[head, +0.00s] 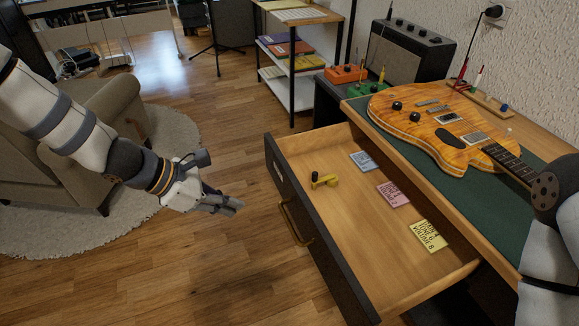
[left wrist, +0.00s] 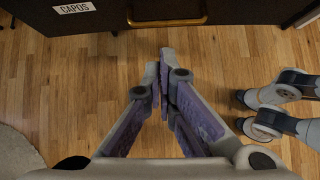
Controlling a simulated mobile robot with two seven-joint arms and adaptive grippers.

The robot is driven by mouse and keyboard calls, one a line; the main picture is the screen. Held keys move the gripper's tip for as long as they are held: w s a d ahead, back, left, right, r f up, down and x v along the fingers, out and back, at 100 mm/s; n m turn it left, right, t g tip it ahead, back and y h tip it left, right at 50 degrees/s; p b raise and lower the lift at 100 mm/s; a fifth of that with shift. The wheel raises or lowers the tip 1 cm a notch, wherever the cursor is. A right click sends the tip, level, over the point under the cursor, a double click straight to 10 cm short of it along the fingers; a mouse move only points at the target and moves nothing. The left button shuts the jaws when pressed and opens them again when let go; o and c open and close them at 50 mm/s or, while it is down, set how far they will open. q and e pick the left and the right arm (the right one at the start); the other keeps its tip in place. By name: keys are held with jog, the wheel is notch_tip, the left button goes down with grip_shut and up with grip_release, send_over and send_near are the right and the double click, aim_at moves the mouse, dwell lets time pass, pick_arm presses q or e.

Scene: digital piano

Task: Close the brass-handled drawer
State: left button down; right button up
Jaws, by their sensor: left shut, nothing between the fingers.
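The drawer (head: 375,255) is pulled far out of the wooden bench, its dark front facing left. Its brass handle (head: 293,222) is on the outside of that front and also shows at the top of the left wrist view (left wrist: 166,20). A "CAPOS" label (left wrist: 74,8) is on the front beside the handle. My left gripper (head: 238,205) is shut and empty in front of the drawer, apart from the handle; its fingertips show in the left wrist view (left wrist: 166,58). My right arm is at the right edge; its gripper is not visible.
Inside the drawer lie a yellow-and-black capo (head: 324,180) and blue, pink and yellow packets (head: 429,236). An electric guitar (head: 440,125) rests on the green mat above. An armchair (head: 75,145) stands at left. The wooden floor before the drawer is clear.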

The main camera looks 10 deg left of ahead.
pick_arm(q)
jog(key=w+r, duration=0.2)
jog(key=b, duration=0.2)
send_near(296, 202)
notch_tip(296, 202, down, 4)
jog(key=s+a, duration=0.1)
jog(key=s, duration=0.1)
jog(key=shift+n+t, duration=0.4)
jog(key=shift+w+d, duration=1.6)
jog(key=shift+d, duration=0.15)
pick_arm(e)
jog(key=shift+s+f+g, duration=0.5)
jog(key=shift+s+f, duration=0.7)
pick_arm(q)
jog(key=shift+d, duration=0.1)
pick_arm(e)
jog(key=shift+f, duration=0.1)
